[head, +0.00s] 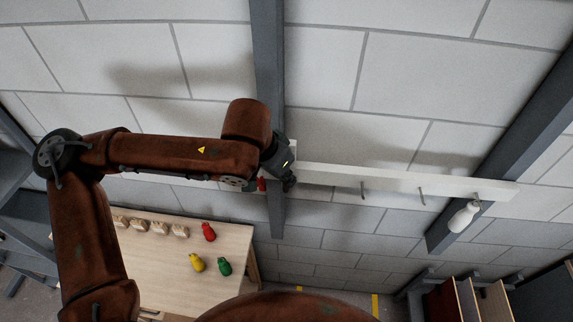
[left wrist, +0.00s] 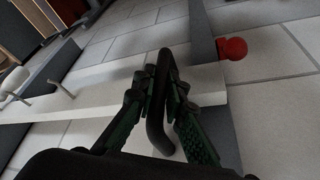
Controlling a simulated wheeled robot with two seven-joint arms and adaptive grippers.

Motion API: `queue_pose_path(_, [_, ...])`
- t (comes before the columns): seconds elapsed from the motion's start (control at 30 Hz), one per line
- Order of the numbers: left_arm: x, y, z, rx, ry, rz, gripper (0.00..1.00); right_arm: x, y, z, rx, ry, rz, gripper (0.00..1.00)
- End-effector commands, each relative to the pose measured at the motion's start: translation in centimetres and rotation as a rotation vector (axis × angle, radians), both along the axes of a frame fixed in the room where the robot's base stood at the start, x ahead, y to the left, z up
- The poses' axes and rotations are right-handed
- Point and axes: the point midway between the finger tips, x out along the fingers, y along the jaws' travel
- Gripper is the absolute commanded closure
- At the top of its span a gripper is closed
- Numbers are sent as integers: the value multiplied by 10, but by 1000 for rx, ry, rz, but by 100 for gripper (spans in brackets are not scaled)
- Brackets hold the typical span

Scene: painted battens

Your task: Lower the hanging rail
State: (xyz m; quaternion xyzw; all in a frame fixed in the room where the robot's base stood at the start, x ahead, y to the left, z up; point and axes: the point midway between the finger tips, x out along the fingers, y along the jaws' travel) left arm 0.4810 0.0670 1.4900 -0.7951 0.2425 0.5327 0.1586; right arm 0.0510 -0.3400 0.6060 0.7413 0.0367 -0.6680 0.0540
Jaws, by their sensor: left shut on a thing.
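The hanging rail (head: 400,181) is a long white batten on the block wall, running across two grey uprights, with several hooks. A white bottle-shaped thing (head: 463,217) hangs near its right end. My left gripper (head: 286,181) is at the rail's left end. In the left wrist view its fingers (left wrist: 160,90) are closed on a dark bent handle (left wrist: 158,125) in front of the white rail (left wrist: 105,78). A red knob (left wrist: 232,48) is beside the rail's end; it also shows in the head view (head: 261,184), partly hidden by the gripper. My right gripper is not seen.
A light wooden table (head: 165,265) stands below left. Red (head: 209,232), yellow (head: 197,263) and green (head: 225,267) bottle-shaped things and several small wooden blocks (head: 158,227) are on it. Shelving with boards (head: 468,300) stands at the lower right. The wall above the rail is clear.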

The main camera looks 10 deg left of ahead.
Motion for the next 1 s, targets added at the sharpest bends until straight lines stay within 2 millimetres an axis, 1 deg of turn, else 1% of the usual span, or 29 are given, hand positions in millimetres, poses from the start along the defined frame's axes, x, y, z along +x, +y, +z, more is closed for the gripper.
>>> queue_pose_path(0.1, [-1, 0, -5, 2, 2, -1, 100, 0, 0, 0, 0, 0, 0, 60])
queue_pose_path(0.43, [-1, 0, -6, 2, 2, -1, 100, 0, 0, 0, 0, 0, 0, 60])
queue_pose_path(0.47, [-1, 0, -6, 2, 2, -1, 87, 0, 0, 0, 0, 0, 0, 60])
queue_pose_path(0.7, [0, 0, -5, 1, 1, -1, 71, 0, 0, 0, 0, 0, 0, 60])
queue_pose_path(1.0, [-1, 0, -2, 0, -1, -1, 71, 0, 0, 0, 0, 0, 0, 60])
